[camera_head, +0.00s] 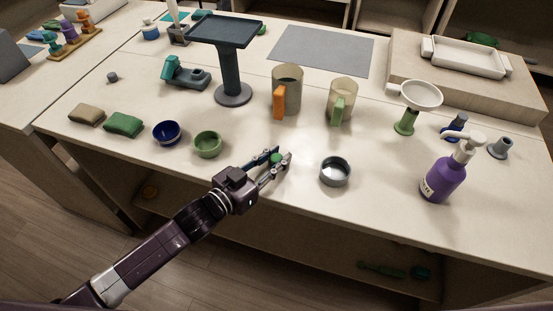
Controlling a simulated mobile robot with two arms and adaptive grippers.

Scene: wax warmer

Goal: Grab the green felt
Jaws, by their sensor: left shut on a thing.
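My left gripper (280,159) reaches in from the lower left and is over the front part of the worktop. It is shut on a small dark green piece (277,159) between its fingertips; the fingers hide part of it, and I cannot tell whether it is felt. A folded green cloth-like pad (123,125) lies at the left of the worktop, well away from the gripper. A similar tan pad (87,115) lies just left of it. My right gripper is not in view.
A green bowl (207,144) and a blue bowl (166,132) stand left of the gripper. A grey round dish (335,172) is close on its right. Two handled jugs (288,88) (342,99) stand behind. A purple pump bottle (443,178) stands at right.

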